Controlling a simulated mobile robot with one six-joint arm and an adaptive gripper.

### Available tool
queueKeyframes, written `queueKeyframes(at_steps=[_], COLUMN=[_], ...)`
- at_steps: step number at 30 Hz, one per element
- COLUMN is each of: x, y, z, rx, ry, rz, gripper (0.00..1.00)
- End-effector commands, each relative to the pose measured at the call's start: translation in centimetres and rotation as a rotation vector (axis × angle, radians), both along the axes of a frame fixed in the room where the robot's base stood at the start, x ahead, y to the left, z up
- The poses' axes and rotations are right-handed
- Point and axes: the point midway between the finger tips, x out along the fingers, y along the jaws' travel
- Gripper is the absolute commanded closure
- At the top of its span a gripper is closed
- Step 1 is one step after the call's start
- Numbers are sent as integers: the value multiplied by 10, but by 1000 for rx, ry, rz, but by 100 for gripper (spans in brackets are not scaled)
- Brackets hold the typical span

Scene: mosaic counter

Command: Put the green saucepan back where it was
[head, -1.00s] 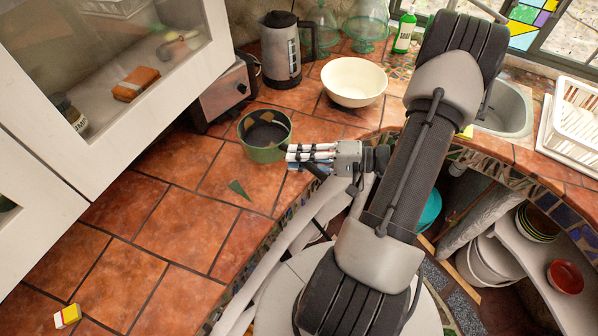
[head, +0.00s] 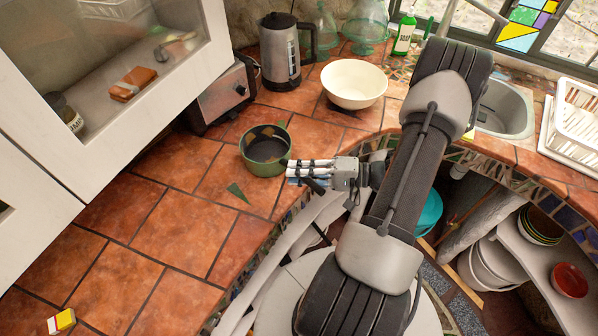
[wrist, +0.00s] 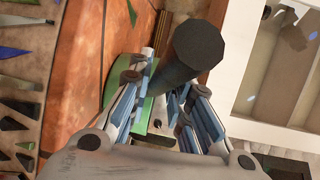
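The green saucepan (head: 262,165) is upright, open side up, over the tiled counter in the middle of the head view. Its inside is dark. Its dark handle (head: 316,184) points right, towards my arm. My gripper (head: 291,172) is at the handle, just right of the pan. In the wrist view, the thick dark handle (wrist: 198,48) runs between the fingers, with part of the green pan (wrist: 112,75) behind them. The fingers look shut on the handle, though they hide part of the contact. I cannot tell if the pan's base touches the counter.
A cream bowl (head: 353,84), a kettle (head: 280,55) and a toaster (head: 222,95) stand behind the pan. A white glass-fronted cabinet (head: 130,125) hangs at left. A small yellow box (head: 61,321) lies at lower left. The tiles (head: 180,230) left of the pan are clear.

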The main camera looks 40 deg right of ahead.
Motion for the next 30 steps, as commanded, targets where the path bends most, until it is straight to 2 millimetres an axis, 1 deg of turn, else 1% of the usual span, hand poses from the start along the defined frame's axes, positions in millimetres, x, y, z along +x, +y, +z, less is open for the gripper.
queueKeyframes(at_steps=[1, 7, 16, 19, 23, 30], x=[0, 0, 0, -1, -16, -57], y=[0, 0, 0, -1, -15, -48], z=[1, 1, 1, 5, 6, 13], rx=[0, 0, 0, 0, -1, -2], ry=[0, 0, 0, 0, -2, -1], rz=[0, 0, 0, -1, -5, -5], gripper=[77, 63, 63, 63, 63, 63])
